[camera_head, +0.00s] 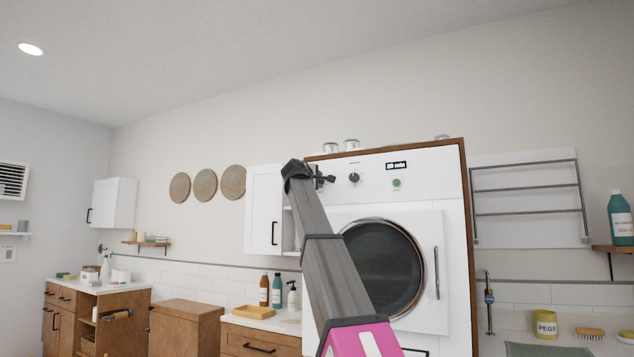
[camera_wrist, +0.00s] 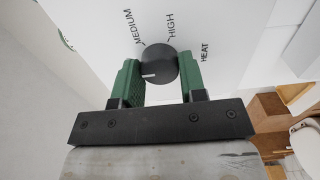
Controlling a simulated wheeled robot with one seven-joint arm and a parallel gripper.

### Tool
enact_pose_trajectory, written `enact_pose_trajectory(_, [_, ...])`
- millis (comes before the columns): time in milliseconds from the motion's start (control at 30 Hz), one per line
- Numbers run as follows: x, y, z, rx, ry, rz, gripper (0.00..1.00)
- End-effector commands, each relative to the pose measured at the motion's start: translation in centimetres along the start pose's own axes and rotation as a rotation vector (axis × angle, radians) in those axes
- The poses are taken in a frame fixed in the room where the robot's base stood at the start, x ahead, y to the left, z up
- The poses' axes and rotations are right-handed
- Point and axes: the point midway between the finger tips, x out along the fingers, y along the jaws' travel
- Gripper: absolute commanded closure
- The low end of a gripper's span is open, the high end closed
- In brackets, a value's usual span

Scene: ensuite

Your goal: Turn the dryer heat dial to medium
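The dryer (camera_head: 427,178) is white, set in a wooden frame, with a round dark door. In the wrist view the heat dial (camera_wrist: 159,62) is a dark round knob with a white line on its face. The line lies toward the lower left, away from the tick marks by the MEDIUM (camera_wrist: 133,27) and HIGH (camera_wrist: 171,25) labels. My gripper (camera_wrist: 160,82) has its green fingers on either side of the dial, and they appear to touch it. In the head view my gripper (camera_head: 322,179) is at the panel's left end and hides most of the heat dial.
Another dark dial (camera_head: 354,178), a green button (camera_head: 396,183) and a "20 min" display (camera_head: 397,165) are right of my gripper. Jars (camera_head: 351,144) stand on top of the dryer. A white wall cabinet (camera_head: 262,210) is close on the left. A drying rack (camera_head: 527,200) hangs to the right.

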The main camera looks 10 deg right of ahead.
Motion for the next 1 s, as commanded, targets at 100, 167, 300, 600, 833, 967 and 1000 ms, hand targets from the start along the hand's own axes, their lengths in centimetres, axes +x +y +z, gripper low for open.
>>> enact_pose_trajectory(100, [-0.03, -0.05, 0.02, 0.008, 0.0, -0.001, 0.85])
enact_pose_trajectory(167, [-0.02, -0.05, 0.01, 0.019, -0.001, -0.001, 0.85])
enact_pose_trajectory(300, [-0.03, -0.06, 0.02, 0.068, -0.001, -0.001, 0.85])
enact_pose_trajectory(600, [-0.04, -0.07, 0.02, 0.289, -0.001, -0.002, 0.85])
enact_pose_trajectory(833, [-0.04, -0.08, 0.02, 0.508, -0.001, -0.002, 0.85])
enact_pose_trajectory(967, [-0.05, -0.09, 0.02, 0.629, -0.001, -0.002, 0.85])
enact_pose_trajectory(1000, [-0.05, -0.09, 0.02, 0.665, -0.001, -0.002, 0.85])
